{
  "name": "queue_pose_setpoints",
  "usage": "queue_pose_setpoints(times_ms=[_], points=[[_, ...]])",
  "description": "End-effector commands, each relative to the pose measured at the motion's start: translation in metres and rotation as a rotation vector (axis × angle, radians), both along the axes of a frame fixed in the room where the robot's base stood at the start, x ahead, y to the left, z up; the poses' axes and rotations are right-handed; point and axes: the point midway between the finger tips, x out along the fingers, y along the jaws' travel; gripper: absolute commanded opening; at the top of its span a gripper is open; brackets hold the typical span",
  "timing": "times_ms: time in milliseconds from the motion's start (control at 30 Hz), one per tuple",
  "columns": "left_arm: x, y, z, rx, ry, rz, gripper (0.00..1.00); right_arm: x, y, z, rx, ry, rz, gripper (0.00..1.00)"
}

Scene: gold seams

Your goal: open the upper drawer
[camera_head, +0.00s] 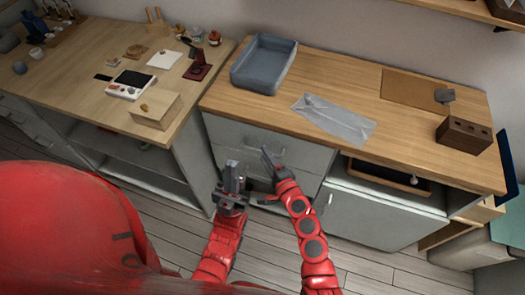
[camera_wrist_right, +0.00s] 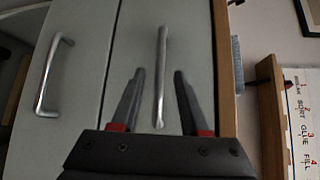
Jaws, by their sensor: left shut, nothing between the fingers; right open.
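The upper drawer (camera_head: 232,132) is a grey front just under the wooden counter, and it looks closed. Its metal bar handle (camera_wrist_right: 161,70) shows in the right wrist view, where the picture is turned sideways. My right gripper (camera_head: 268,158) is in front of the drawers. In the right wrist view my right gripper (camera_wrist_right: 159,74) is open, with one finger on each side of the upper handle in the picture; I cannot tell whether the fingers reach around it. My left gripper (camera_head: 233,172) is shut and empty, left of the right one.
A lower drawer handle (camera_wrist_right: 50,72) shows in the right wrist view. The counter (camera_head: 350,75) holds a grey bin (camera_head: 263,65), a clear sheet (camera_head: 335,118) and a holed wooden block (camera_head: 464,135). A second worktable (camera_head: 75,68) stands at left. The plank floor (camera_head: 375,265) is open at front right.

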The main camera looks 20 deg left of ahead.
Motion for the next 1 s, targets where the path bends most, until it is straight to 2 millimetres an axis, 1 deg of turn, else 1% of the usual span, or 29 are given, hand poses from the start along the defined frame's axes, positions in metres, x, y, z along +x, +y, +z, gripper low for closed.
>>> queue_pose_setpoints(times_ms=[33,200,567,667,800,833,1000], points=[[0.0,0.0,-0.002,0.0,0.0,0.0,0.0,0.005,0.006,-0.003,-0.001,0.0,0.003,0.45],[0.0,0.0,-0.004,0.0,0.0,0.0,0.0,0.016,0.017,-0.004,-0.001,-0.001,0.004,0.45],[0.0,0.0,-0.004,0.0,0.0,0.0,0.0,0.02,0.019,-0.005,-0.002,0.001,0.0,0.45],[0.0,0.0,-0.004,0.0,0.0,0.0,0.0,0.02,0.019,-0.005,-0.002,0.001,0.0,0.29],[0.0,0.0,-0.004,0.0,0.0,0.0,0.0,0.02,0.019,-0.005,-0.001,0.0,0.0,0.03],[0.0,0.0,-0.004,0.0,0.0,0.0,0.0,0.02,0.019,-0.005,-0.001,0.0,0.0,0.0],[0.0,0.0,-0.004,0.0,0.0,0.0,0.0,0.019,0.019,-0.005,-0.002,0.001,0.0,0.0]])
